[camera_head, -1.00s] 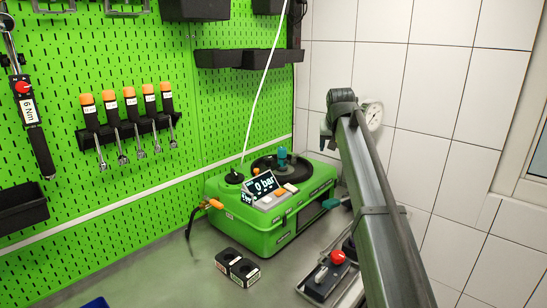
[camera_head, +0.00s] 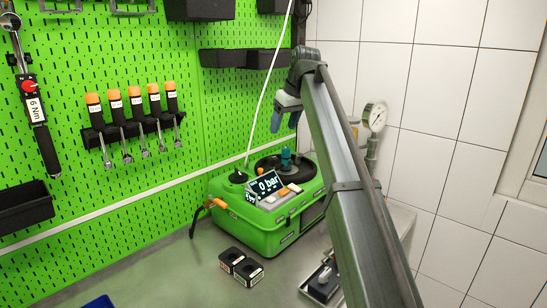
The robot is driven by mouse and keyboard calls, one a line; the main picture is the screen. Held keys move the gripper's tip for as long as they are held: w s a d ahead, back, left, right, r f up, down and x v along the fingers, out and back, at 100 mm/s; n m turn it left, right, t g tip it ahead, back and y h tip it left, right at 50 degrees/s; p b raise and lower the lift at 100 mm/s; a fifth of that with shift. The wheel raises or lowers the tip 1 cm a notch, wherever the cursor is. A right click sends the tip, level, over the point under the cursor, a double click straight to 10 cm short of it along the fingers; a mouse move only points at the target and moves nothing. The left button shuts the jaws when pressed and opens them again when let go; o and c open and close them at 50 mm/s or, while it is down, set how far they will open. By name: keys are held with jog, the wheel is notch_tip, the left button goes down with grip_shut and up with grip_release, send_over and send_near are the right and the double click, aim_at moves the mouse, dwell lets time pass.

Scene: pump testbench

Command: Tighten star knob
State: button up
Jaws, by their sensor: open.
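The green pump testbench (camera_head: 262,235) stands on the grey bench against the pegboard. A teal knob (camera_head: 286,158), which looks like the star knob, stands upright on the round black disc (camera_head: 268,170) on top of the testbench. Its exact shape is too small to tell. My gripper (camera_head: 284,120) is open and empty, pointing down above the teal knob and apart from it. My arm crosses the view from the lower right and hides the right side of the testbench.
The lit display (camera_head: 264,184) reads "0 bar". A pressure gauge (camera_head: 375,116) is at the right. Black blocks (camera_head: 241,266) lie in front. Tools hang on the pegboard (camera_head: 100,190).

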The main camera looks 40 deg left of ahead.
aim_at(273, 158)
jog(key=x, duration=1.3)
jog(key=shift+a+f, duration=0.15)
jog(key=shift+f, duration=0.25)
jog(key=shift+c, duration=0.3)
jog(key=c, duration=1)
jog(key=shift+m+t, duration=0.9)
jog(key=shift+m, duration=1.2)
jog(key=shift+h, duration=0.3)
jog(key=o, duration=1.1)
jog(key=shift+c, duration=0.2)
jog(key=shift+r, duration=0.1)
jog(key=v, duration=1.3)
jog(key=shift+r, duration=0.3)
